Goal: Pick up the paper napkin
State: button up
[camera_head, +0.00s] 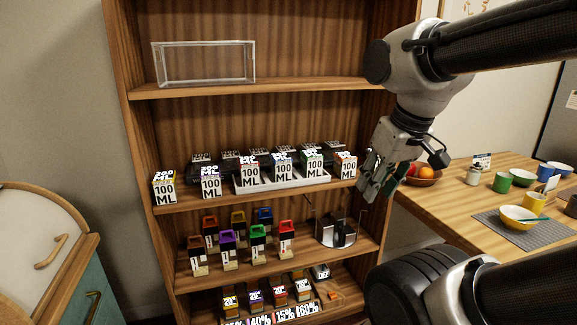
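I cannot clearly make out a paper napkin in this view. A small white piece (551,184) stands on the wooden table (450,205) at the right, but it is too small to identify. My gripper (372,189) hangs fingers-down in front of the right end of the wooden shelf unit (190,92), left of the table. Nothing is clearly seen between its fingers, and their opening is hard to judge.
The shelves hold several 100 ML boxes (164,190), colored-top containers (258,240), a clear frame (205,62) and a dark stand (340,230). The table carries a fruit bowl (424,177), a yellow bowl (515,220) on a grey mat (560,232), and several cups.

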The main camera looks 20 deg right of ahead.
aim_at(553, 182)
jog(key=l, duration=0.65)
jog(key=k+l+u, duration=0.1)
jog(key=l, duration=0.55)
jog(key=k+l, duration=0.1)
jog(key=l, duration=0.55)
jog(key=l+u, duration=0.1)
jog(key=l, duration=0.55)
jog(key=k+l, duration=0.1)
jog(key=l, duration=0.5)
jog(key=k+l, duration=0.1)
jog(key=l, duration=0.45)
jog(key=k+l, duration=0.1)
jog(key=l, duration=0.5)
jog(key=k+l, duration=0.1)
jog(key=l, duration=1.05)
jog(key=k+l, duration=0.15)
jog(key=l, duration=0.45)
